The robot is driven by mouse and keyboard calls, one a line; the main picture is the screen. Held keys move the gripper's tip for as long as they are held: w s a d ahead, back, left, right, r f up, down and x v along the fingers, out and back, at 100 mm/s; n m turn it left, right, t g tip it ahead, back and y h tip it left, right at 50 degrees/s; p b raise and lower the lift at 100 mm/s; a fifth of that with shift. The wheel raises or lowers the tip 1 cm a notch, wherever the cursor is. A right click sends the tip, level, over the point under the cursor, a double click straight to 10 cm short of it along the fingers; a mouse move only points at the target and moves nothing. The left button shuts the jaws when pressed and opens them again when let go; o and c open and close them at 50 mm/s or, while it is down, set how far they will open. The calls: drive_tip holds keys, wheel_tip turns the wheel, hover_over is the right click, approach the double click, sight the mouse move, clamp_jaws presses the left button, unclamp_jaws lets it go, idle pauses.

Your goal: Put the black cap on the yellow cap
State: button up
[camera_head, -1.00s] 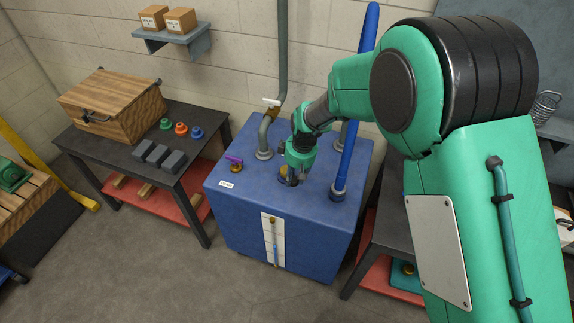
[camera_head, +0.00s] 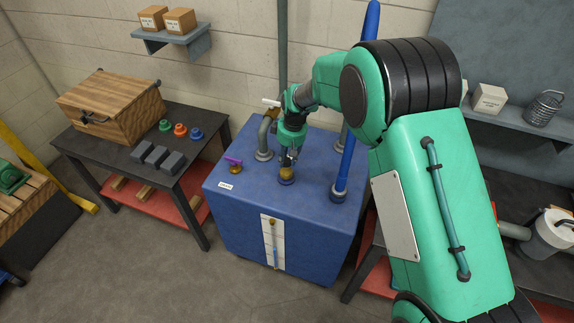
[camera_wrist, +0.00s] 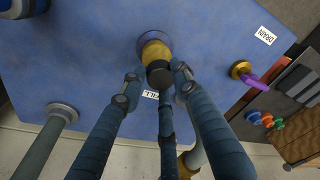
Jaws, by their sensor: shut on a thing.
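I cannot tell whether the two caps touch. My gripper (camera_head: 288,160) is right above the opening, pointing down. In the wrist view its fingers (camera_wrist: 158,82) close around the black cap, and one finger hides part of it. The black cap is too small to make out in the head view.
A yellow valve with a purple handle (camera_head: 234,162) stands left on the tank top. A grey pipe (camera_head: 264,140) and a blue pipe (camera_head: 345,160) rise close by. A dark table (camera_head: 190,165) holds a wooden box (camera_head: 112,105), colored knobs and grey blocks.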

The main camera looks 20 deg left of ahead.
sight(288, 161)
drive_tip(key=shift+f, duration=0.1)
drive_tip(key=shift+f+b, duration=0.5)
drive_tip(key=shift+f, duration=1.2)
drive_tip(key=o, duration=0.7)
drive_tip(key=shift+f, duration=0.1)
drive_tip(key=shift+o, duration=0.2)
wheel_tip(288, 161, up, 12)
drive_tip(key=d+p, duration=0.1)
drive_tip(key=p, duration=0.1)
drive_tip(key=shift+s+d+p, duration=0.3)
drive_tip(key=shift+s+d, duration=0.05)
drive_tip(key=shift+s, duration=0.05)
